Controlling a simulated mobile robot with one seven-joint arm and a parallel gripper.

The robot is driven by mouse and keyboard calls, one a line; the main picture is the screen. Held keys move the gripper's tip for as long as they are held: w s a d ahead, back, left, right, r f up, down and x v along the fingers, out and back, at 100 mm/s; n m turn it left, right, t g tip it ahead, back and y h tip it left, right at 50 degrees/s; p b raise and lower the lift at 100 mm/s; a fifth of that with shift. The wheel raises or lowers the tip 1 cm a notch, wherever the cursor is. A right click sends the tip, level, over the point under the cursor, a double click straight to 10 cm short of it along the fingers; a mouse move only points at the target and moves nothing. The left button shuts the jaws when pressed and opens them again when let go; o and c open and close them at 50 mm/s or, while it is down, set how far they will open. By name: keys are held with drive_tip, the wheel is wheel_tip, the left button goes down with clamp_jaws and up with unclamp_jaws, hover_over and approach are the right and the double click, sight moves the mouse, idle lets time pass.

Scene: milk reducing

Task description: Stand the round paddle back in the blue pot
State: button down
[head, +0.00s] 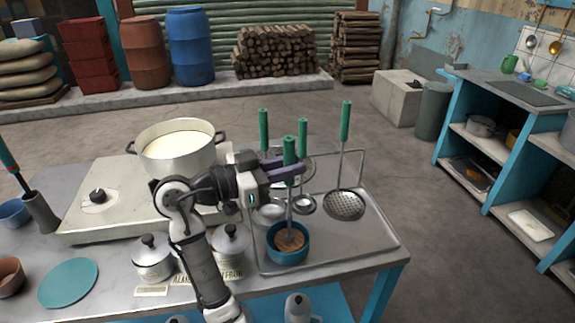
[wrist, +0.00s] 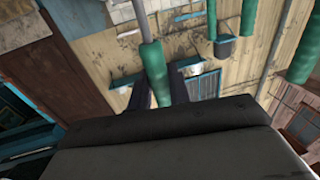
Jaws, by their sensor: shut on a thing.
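My gripper (head: 290,172) is shut on the green handle (head: 289,149) of an upright utensil, which appears to be the round paddle. Its thin shaft (head: 289,205) runs down into the blue pot (head: 287,258) on the metal tray. A round brown surface (head: 291,240) shows inside the pot; I cannot tell whether it is the paddle's head or the pot's contents. In the wrist view the green handle (wrist: 151,68) passes between the dark fingers.
A skimmer (head: 345,205) and other green-handled utensils (head: 263,128) stand close behind and to the right on the tray (head: 370,245). A wide pot of milk (head: 178,165) is at the left. Two lidded jars (head: 152,262) stand left of the blue pot.

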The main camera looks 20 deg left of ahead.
drive_tip(key=c, duration=1.2)
unclamp_jaws()
drive_tip(key=b+v, duration=0.3)
drive_tip(key=v, duration=1.1)
drive_tip(key=shift+d, duration=0.1)
drive_tip(key=b+v, duration=0.1)
drive_tip(key=v, duration=0.8)
drive_tip(key=shift+r, duration=0.1)
